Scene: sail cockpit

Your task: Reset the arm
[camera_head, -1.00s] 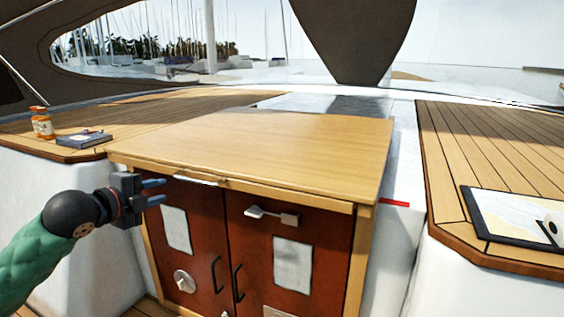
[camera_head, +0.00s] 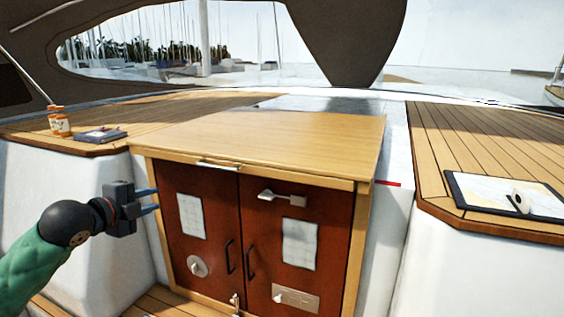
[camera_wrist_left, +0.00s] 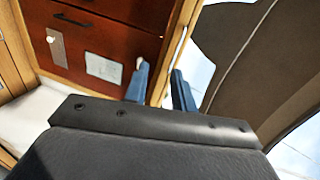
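My left gripper (camera_head: 149,200) comes in from the left in the head view, in front of the left edge of the wooden cabinet (camera_head: 270,140). Its two blue fingers are apart with nothing between them. The fingers also show in the left wrist view (camera_wrist_left: 162,88), with a gap between them and the red-brown cabinet front beyond. The cabinet's red-brown doors (camera_head: 255,210) are closed. My right gripper is not in view.
A chart board (camera_head: 485,190) with a white roll lies on the right deck (camera_head: 470,140). The cabinet top is clear.

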